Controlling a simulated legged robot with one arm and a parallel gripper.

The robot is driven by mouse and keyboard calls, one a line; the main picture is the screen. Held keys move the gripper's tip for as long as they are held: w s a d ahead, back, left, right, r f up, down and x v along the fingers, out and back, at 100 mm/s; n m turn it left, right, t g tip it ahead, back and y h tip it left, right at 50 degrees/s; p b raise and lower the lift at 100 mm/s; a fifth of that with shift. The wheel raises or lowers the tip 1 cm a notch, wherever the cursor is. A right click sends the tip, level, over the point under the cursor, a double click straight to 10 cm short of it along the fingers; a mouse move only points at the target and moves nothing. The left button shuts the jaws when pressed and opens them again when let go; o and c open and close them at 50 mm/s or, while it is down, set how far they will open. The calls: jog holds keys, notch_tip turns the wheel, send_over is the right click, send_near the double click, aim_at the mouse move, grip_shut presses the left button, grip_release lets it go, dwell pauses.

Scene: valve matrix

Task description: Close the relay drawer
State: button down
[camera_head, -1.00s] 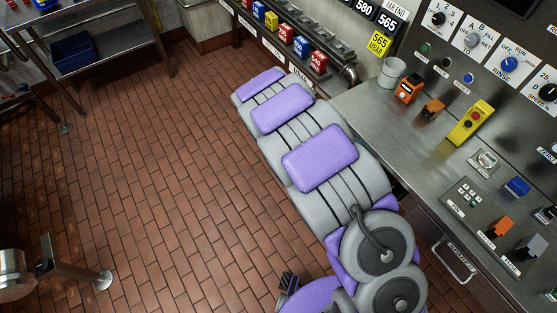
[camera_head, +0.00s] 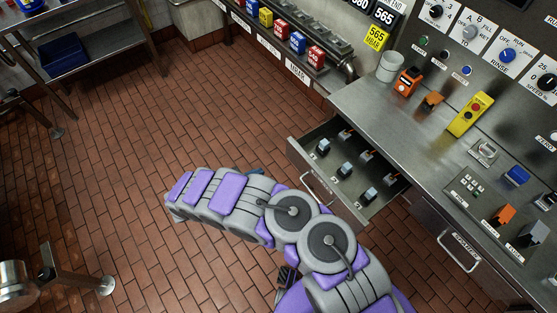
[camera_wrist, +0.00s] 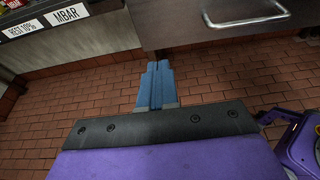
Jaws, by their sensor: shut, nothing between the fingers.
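The relay drawer (camera_head: 306,162) stands pulled out from under the steel counter in the head view. Several small grey relays (camera_head: 345,169) with blue tops stand inside it. Its bar handle (camera_head: 318,190) is on the front face, and the handle also shows at the top of the wrist view (camera_wrist: 250,18). The drawer's grey front (camera_wrist: 175,22) fills the upper middle there. My gripper (camera_wrist: 158,64) has its blue fingers together with nothing between them, just short of the drawer front and below left of the handle. In the head view my arm partly hides my gripper (camera_head: 257,171).
A second, shut drawer with a handle (camera_head: 461,252) is to the right. The counter (camera_head: 380,115) above carries a yellow control box (camera_head: 471,114), orange devices and a cup (camera_head: 391,66). Brick floor (camera_head: 130,150) lies free to the left. A metal table stands at upper left.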

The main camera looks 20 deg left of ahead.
jog(key=b, duration=0.2)
send_near(293, 156)
notch_tip(293, 156, down, 2)
jog(key=w, duration=0.1)
jog(key=shift+w+d, duration=1.9)
jog(key=shift+w, duration=0.05)
